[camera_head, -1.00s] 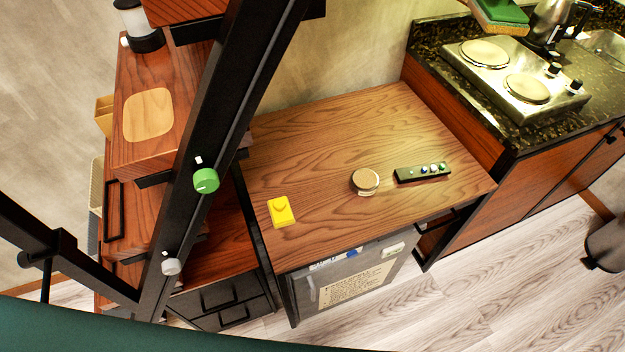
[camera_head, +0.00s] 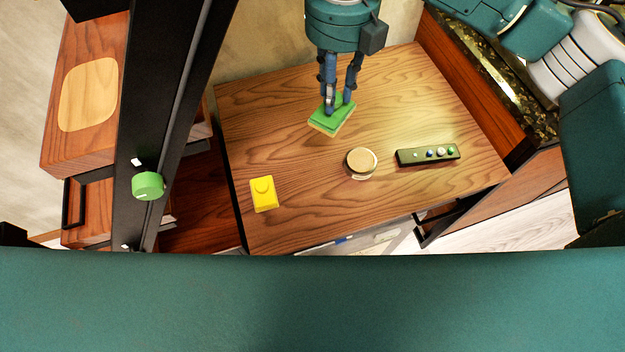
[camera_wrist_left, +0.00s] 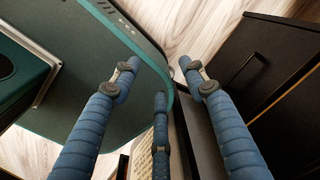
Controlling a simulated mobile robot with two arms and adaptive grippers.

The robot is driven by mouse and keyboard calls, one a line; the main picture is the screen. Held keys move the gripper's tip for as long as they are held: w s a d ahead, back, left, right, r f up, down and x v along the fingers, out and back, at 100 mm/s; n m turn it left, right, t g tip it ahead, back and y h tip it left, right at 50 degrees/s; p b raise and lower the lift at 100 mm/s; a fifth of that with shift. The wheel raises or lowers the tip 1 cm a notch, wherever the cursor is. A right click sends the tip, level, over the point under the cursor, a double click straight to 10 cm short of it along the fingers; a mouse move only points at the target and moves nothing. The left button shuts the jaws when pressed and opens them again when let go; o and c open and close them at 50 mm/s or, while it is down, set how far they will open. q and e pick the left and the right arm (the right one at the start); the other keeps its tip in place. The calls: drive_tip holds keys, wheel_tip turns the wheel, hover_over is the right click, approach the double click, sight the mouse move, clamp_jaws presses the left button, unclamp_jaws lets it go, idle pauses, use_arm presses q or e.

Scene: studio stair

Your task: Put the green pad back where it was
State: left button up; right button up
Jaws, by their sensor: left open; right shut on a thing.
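The green pad (camera_head: 333,117) has a green top and a tan underside. It is in the head view over the back middle of the wooden table top. My right gripper (camera_head: 338,100) is shut on the pad from above, its fingers pointing down. I cannot tell whether the pad's underside touches the table. My left gripper (camera_wrist_left: 160,75) is open and empty in the left wrist view, above the floor beside my base and a dark drawer front (camera_wrist_left: 245,60). It does not show in the head view.
On the wooden table (camera_head: 290,120) stand a yellow block (camera_head: 263,194), a round tan-topped jar (camera_head: 361,163) and a dark remote-like panel (camera_head: 428,155). A black post with a green knob (camera_head: 148,186) rises at left. The table's back left is bare.

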sight(313, 116)
drive_tip(key=a+f+n, duration=0.1)
drive_tip(key=n, duration=0.1)
drive_tip(key=s+a+f+n, duration=0.1)
drive_tip(key=a+f+n, duration=0.1)
drive_tip(key=shift+s+a+f+n, duration=0.2)
drive_tip(key=shift+f+n, duration=0.2)
drive_tip(key=shift+n, duration=0.1)
drive_tip(key=shift+s+a+f+n, duration=0.2)
drive_tip(key=shift+f+n, duration=0.2)
drive_tip(key=shift+n, duration=0.1)
wheel_tip(313, 116, down, 18)
drive_tip(key=p, duration=0.3)
drive_tip(key=shift+f+p, duration=0.25)
drive_tip(key=shift+p, duration=0.1)
drive_tip(key=shift+w+f, duration=0.1)
drive_tip(key=shift+f, duration=0.2)
use_arm(q)
drive_tip(key=r, duration=0.1)
drive_tip(key=w+r, duration=0.2)
drive_tip(key=shift+w+d+r, duration=0.15)
drive_tip(key=shift+d+r, duration=0.15)
